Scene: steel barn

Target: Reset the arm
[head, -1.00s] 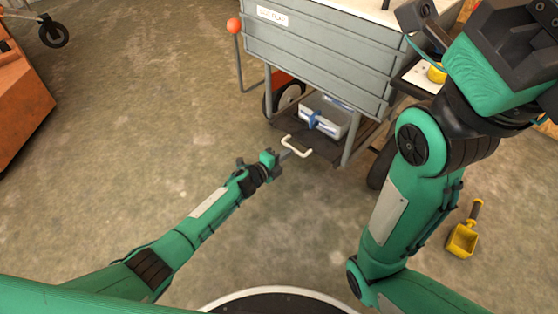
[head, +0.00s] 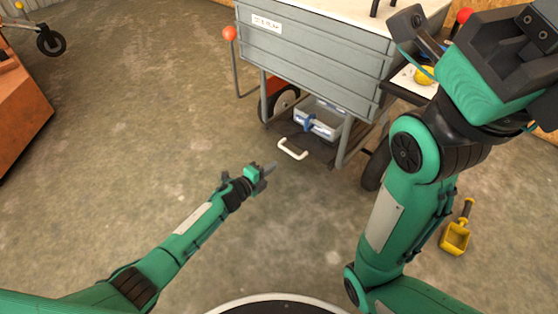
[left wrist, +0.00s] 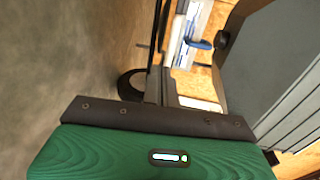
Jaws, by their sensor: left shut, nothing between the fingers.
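My left arm reaches in from the left in the head view. Its gripper (head: 270,170) is shut and empty, low over the concrete floor, just short of a grey cart. A white handle (head: 292,150) at the front of the cart's dark lower shelf lies a little beyond the fingertips, apart from them. My right arm is folded up on the right, with its dark gripper (head: 428,38) raised high near the cart's right end; its jaw opening is not clear. In the left wrist view, my green gripper housing (left wrist: 160,155) fills the bottom and the fingers are hidden.
The grey cart (head: 310,60) stands ahead, with a grey-and-blue bin (head: 318,117) on its lower shelf. An orange machine (head: 22,110) stands at left. The floor around my left arm is clear.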

